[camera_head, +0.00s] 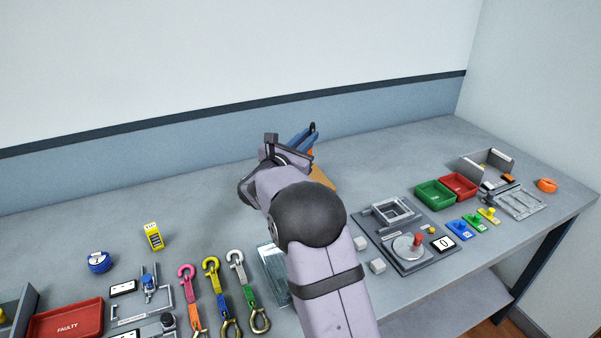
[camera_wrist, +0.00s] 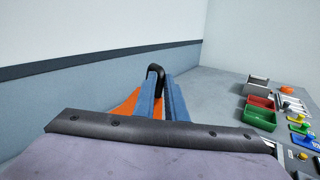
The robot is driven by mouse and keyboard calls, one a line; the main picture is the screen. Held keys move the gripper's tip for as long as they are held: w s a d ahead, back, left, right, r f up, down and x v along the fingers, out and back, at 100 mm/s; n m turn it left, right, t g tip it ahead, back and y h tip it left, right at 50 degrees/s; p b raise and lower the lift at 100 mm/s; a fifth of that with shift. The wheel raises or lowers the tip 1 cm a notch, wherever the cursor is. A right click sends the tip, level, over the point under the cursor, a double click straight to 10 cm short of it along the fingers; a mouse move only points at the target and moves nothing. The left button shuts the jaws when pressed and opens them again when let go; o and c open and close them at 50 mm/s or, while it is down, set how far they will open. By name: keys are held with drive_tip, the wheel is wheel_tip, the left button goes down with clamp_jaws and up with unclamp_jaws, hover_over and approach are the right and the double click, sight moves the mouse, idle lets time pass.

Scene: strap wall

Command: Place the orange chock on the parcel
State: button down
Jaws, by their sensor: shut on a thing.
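My gripper (camera_head: 305,138) is at the middle of the bench, toward the wall, its blue fingers shut on the orange chock (camera_head: 310,153). In the wrist view the chock (camera_wrist: 124,108) shows as an orange slope beside the fingers, with a black rounded piece (camera_wrist: 155,71) at the fingertips; most of it is hidden. The parcel (camera_head: 322,178) shows only as a tan patch just below the chock, mostly covered by my arm. I cannot tell whether chock and parcel touch. The parcel is not clearly seen in the wrist view.
Right of my arm lie a grey fixture panel (camera_head: 437,252) and green (camera_head: 435,194) and red (camera_head: 459,186) bins. Left are hooked straps (camera_head: 213,285), a yellow block (camera_head: 153,236), a blue roll (camera_head: 98,262) and a red tray (camera_head: 66,321). The bench along the wall is clear.

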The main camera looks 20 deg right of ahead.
drive_tip(key=shift+f+p, duration=0.5)
drive_tip(key=shift+f, duration=3.65)
drive_tip(key=shift+f, duration=0.2)
drive_tip(key=c, duration=1.8)
unclamp_jaws()
drive_tip(key=shift+c, duration=0.2)
drive_tip(key=shift+o, duration=0.2)
drive_tip(key=shift+r, duration=0.15)
drive_tip(key=b+v, duration=0.2)
drive_tip(key=v, duration=1)
